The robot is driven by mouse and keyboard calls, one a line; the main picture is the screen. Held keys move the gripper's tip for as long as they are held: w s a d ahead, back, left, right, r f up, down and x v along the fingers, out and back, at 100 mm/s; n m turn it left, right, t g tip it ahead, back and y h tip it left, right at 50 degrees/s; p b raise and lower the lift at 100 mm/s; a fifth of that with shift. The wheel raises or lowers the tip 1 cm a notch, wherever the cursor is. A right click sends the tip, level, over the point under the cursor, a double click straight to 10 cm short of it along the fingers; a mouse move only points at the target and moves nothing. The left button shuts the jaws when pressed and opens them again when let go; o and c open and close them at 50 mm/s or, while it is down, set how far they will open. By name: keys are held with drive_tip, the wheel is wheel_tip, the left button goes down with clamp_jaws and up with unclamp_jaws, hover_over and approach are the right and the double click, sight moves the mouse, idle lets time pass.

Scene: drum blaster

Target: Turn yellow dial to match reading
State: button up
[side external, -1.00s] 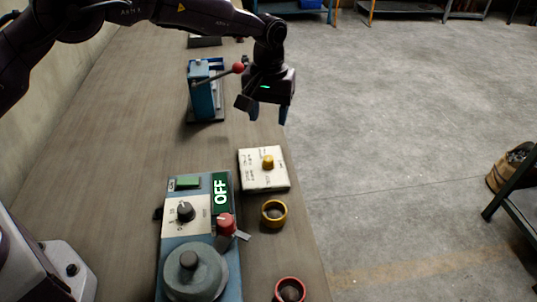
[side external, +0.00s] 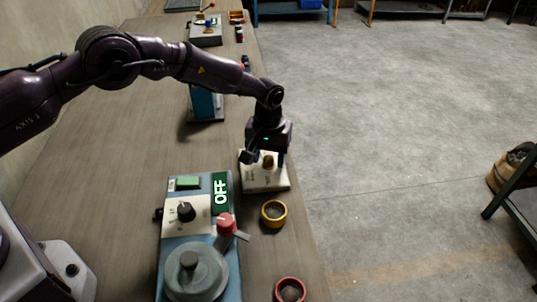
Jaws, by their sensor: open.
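The yellow dial (side external: 268,161) is a small knob on a white panel (side external: 264,181) that lies on the bench near its right edge. My gripper (side external: 267,160) points down over the panel, with its fingers on either side of the dial. The jaws are open. The gripper covers the far part of the panel and some of its markings. Whether the fingers touch the dial cannot be told. The reading it points to is too small to make out.
A blue control box (side external: 201,240) with a black knob, red knob, green button and "OFF" display stands to the left. A yellow ring (side external: 274,213) and a red-rimmed cup (side external: 290,290) lie in front. A blue press (side external: 206,104) stands behind. Bench's right edge is close.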

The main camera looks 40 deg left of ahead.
drive_tip(key=c, duration=0.9)
drive_tip(key=shift+c, duration=0.2)
drive_tip(key=shift+m, duration=0.3)
drive_tip(key=m, duration=0.9)
drive_tip(key=shift+m, duration=0.3)
drive_tip(key=o, duration=0.9)
